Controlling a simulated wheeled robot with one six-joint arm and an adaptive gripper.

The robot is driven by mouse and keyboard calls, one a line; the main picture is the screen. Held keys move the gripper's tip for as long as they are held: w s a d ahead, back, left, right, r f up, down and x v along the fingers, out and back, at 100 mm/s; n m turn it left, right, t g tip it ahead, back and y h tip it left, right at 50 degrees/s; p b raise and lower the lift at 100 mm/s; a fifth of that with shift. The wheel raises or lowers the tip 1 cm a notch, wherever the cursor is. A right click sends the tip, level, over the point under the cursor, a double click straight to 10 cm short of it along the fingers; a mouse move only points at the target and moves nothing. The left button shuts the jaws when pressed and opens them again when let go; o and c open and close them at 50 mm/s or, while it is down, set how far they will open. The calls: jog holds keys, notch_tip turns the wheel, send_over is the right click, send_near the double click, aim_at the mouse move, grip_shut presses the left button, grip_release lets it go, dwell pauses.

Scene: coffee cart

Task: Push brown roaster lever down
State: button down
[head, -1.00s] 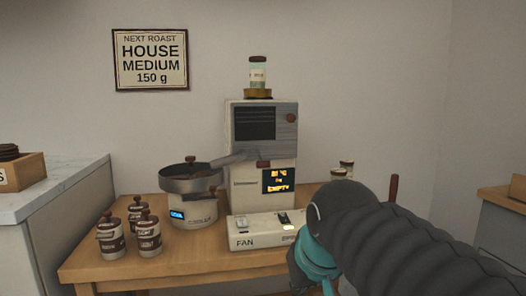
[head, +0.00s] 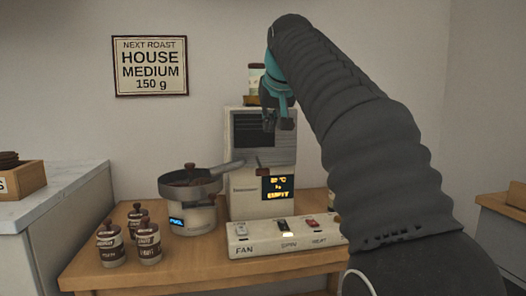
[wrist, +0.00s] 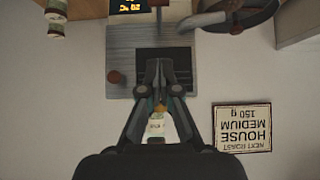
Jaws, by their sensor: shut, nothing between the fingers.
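The pale roaster (head: 240,190) stands on the table, with a dark window and a lit display on its front. A small brown handle (head: 263,171) sticks out of its front beside the display; I cannot tell if it is the task's lever. A round brown knob (wrist: 114,76) shows beside the window in the wrist view; the head view does not show it clearly. My gripper (head: 280,122) is shut and empty, pointing down before the roaster's upper part. In the wrist view its fingertips (wrist: 160,66) overlap the dark window. I cannot tell contact.
A cooler pan (head: 190,188) stands left of the roaster. Several brown-lidded jars (head: 148,242) stand at the table's left. A switch panel (head: 270,243) lies in front. A jar (head: 256,72) tops the roaster, partly behind my gripper. My arm hides the table's right side.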

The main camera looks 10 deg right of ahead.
jog(key=b, duration=0.1)
send_over(263, 170)
jog(key=s, duration=0.1)
notch_tip(263, 170, down, 7)
notch_tip(263, 170, down, 2)
jog(key=shift+f+b, duration=0.2)
jog(key=shift+b, duration=0.5)
jog(key=shift+f, duration=0.7)
jog(key=shift+f+b, duration=0.65)
jog(key=shift+f, duration=0.45)
